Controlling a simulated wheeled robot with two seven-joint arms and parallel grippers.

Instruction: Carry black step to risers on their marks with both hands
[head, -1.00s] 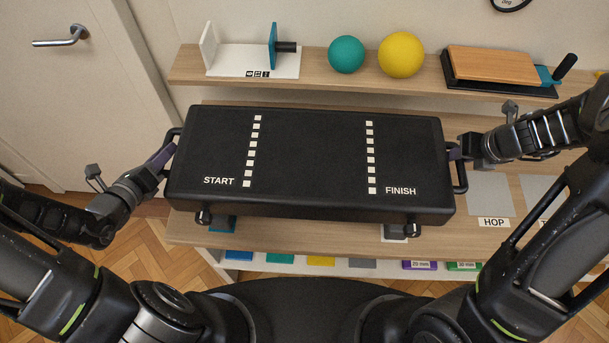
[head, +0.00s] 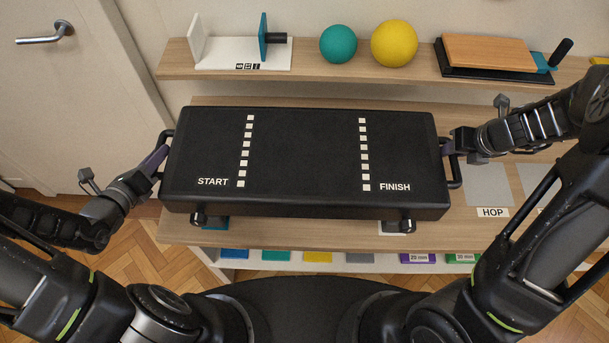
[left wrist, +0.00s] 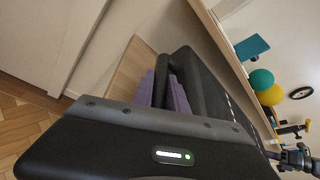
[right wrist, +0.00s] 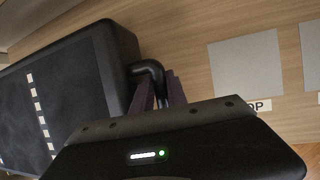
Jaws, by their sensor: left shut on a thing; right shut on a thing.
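The black step (head: 305,150), with white dashed lines and START and FINISH lettering, is held level over the wooden bench in the head view. My left gripper (head: 158,160) is shut on the handle at its left end; the handle also shows in the left wrist view (left wrist: 166,70). My right gripper (head: 452,146) is shut on the right-end handle, seen in the right wrist view (right wrist: 150,72). Two feet show under the front edge. Below them, a teal patch (head: 214,224) and a pale patch (head: 390,229) show partly on the bench; the step hides the rest. I cannot make out risers.
A shelf behind (head: 355,79) bears a white-and-teal device (head: 243,53), a teal ball (head: 338,44), a yellow ball (head: 394,43) and a wooden board (head: 490,54). A grey mark labelled HOP (head: 489,186) lies right. Coloured blocks sit under the bench. A door stands left.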

